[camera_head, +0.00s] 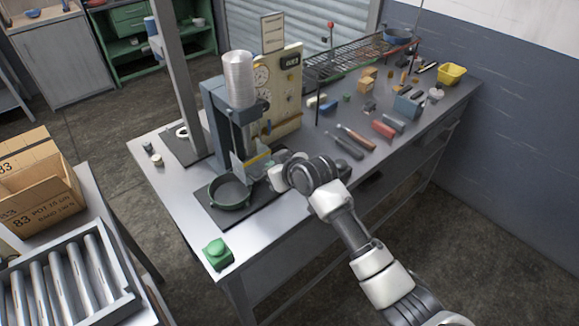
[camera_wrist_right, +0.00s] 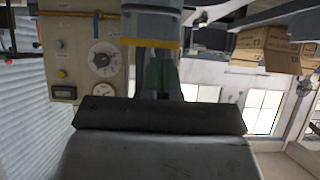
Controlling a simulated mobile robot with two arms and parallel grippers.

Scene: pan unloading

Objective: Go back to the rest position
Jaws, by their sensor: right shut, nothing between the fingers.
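My right arm reaches in from the lower right of the head view. Its gripper (camera_head: 275,179) is shut and empty, low over the front of the workbench (camera_head: 185,214). It is just right of a round dark green pan (camera_head: 231,192), which lies on a black mat (camera_head: 213,216) in front of the press (camera_head: 219,121). I cannot tell whether the gripper touches the pan. The right wrist view shows a dark bar and a grey surface close up, with the fingertips not clear. My left gripper is not in view.
A green button box (camera_head: 217,253) sits at the bench's front left corner. Tools, small boxes and a yellow bin (camera_head: 452,75) fill the right part. A wire rack (camera_head: 360,58) stands behind. A roller conveyor (camera_head: 66,276) and cardboard box (camera_head: 38,195) are at the left.

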